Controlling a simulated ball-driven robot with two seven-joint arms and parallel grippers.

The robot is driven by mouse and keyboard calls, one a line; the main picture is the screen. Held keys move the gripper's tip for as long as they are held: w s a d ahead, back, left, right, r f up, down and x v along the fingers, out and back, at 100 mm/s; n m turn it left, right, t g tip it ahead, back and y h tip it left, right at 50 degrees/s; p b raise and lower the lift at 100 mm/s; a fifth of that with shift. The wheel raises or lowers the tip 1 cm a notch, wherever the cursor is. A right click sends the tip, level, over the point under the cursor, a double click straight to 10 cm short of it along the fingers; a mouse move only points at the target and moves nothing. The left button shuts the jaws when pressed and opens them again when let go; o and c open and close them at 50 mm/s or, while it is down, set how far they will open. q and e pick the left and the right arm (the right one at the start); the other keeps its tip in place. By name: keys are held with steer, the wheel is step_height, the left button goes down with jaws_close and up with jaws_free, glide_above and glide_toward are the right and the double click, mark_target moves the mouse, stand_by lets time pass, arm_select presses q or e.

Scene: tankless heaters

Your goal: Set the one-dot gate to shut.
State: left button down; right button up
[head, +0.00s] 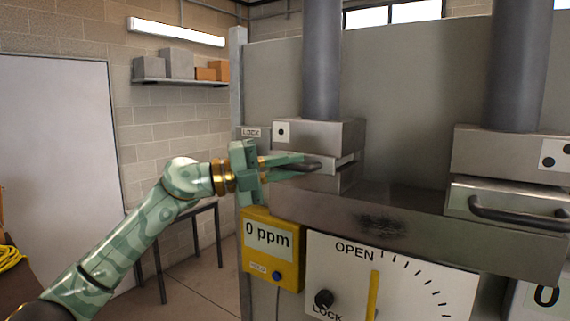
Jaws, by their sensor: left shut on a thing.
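The one-dot gate (344,162) is a grey metal slide in a housing under the left dark pipe. A white plate with one black dot (282,131) is on the housing above it. The gate has a dark bar handle (313,168). My left gripper (305,164), green and reaching in from the left, is shut on this handle. Its fingers cover the left part of the handle and gate front. How far the gate stands out is hard to tell. My right gripper is not in view.
A two-dot gate (508,203) with its own handle is at the right. Below are a yellow "0 ppm" box (271,250) and a white OPEN/LOCK dial (415,285) with a yellow pointer and black knob.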

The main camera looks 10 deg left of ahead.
arm_select(q)
steer(key=c, duration=1.9)
jaws_free()
steer(key=o, duration=0.4)
steer(key=shift+w, duration=0.1)
steer(key=shift+o, duration=0.2)
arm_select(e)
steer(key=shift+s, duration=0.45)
